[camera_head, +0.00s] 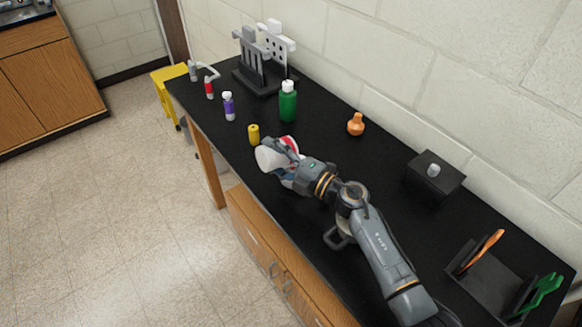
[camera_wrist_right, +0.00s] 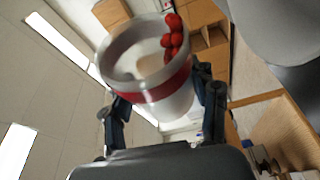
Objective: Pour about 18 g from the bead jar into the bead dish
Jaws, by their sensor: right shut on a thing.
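The bead jar (camera_head: 270,158) is white with a red band and is held tilted, low over or close to the black bench top. My right gripper (camera_head: 285,168) is shut on it. In the right wrist view the jar (camera_wrist_right: 172,103) sits between the gripper's fingers, with its open mouth showing. Several red beads (camera_wrist_right: 172,42) are bunched on one side at the rim. I cannot make out the bead dish in either view; the jar and gripper may hide it. My left gripper is not in view.
On the black bench (camera_head: 330,140), a yellow cylinder (camera_head: 254,134) stands just beyond the jar. A green bottle (camera_head: 288,103), an orange flask (camera_head: 355,124) and a purple bottle (camera_head: 228,106) stand farther back. A black box (camera_head: 435,180) and a tool holder (camera_head: 490,280) are at the right.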

